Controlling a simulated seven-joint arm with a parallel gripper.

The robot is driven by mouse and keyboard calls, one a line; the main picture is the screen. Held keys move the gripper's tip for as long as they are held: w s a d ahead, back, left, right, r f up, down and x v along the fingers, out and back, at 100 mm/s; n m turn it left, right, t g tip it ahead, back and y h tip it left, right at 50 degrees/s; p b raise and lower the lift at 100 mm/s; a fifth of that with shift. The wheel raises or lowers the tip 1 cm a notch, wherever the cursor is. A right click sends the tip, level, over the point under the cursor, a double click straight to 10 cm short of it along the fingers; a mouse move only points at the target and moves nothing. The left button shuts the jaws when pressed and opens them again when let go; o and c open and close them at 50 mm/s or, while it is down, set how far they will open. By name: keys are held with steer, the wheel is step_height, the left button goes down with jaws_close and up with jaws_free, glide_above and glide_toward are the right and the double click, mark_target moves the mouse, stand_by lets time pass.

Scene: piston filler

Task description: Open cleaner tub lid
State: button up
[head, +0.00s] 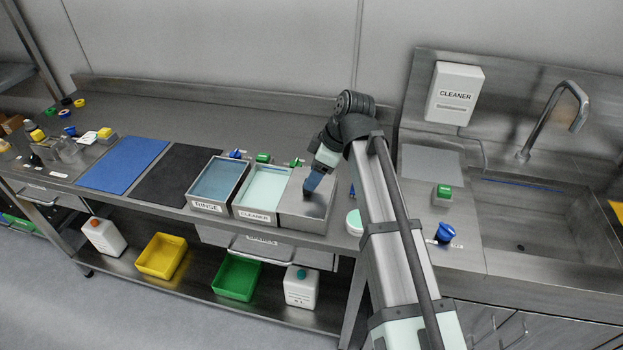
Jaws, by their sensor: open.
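The tub labelled CLEANER (256,214) stands on the steel counter, and its pale green contents show from above. Right beside it is a flat steel lid or covered box (318,207) with a small dark knob or handle (306,194). I cannot tell whether this steel piece belongs to the CLEANER tub. My gripper (309,187), with blue fingers, points down at the steel top, close to the dark knob. It is open. Whether the fingers touch or straddle the knob is too small to tell.
A RINSE tub (212,208) stands left of the CLEANER tub. Black (170,176) and blue (121,166) mats lie further left. A round pale-lidded jar (354,222) stands right, before the sink (540,220).

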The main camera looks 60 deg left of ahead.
steer(key=v, duration=1)
steer(key=shift+r, duration=0.2)
steer(key=w+d+f+m+h, duration=0.1)
steer(key=w+d+f+m, duration=0.6)
steer(key=d, duration=0.7)
steer(key=w+d+f+m+t, duration=0.1)
steer(key=w+d+f+m, duration=0.35)
steer(key=d+f, duration=0.75)
steer(key=w+d+f+m+h, duration=0.1)
steer(key=w+d+f+m, duration=0.45)
steer(key=d, duration=1.05)
steer(key=s+d+f+m+g, duration=0.1)
steer(key=d+f+m, duration=0.1)
steer(key=d+f, duration=0.45)
steer(key=s+d+f+m+h, duration=0.1)
steer(key=s+d+f, duration=0.15)
steer(key=f, duration=0.65)
steer(key=s+d+f+m+g, duration=0.1)
steer(key=d+f+m, duration=0.1)
steer(key=d+f, duration=0.5)
steer(key=s+d+f+m+g, duration=0.1)
steer(key=s+d+f+m, duration=0.1)
steer(key=s+d+f, duration=0.3)
steer(key=s+d+f+m+g, duration=0.1)
steer(key=s+d+f+m, duration=0.2)
steer(key=s+f, duration=1)
steer(key=shift+s+d+g, duration=0.3)
steer(key=shift+s+d, duration=0.45)
steer(key=shift+d, duration=0.15)
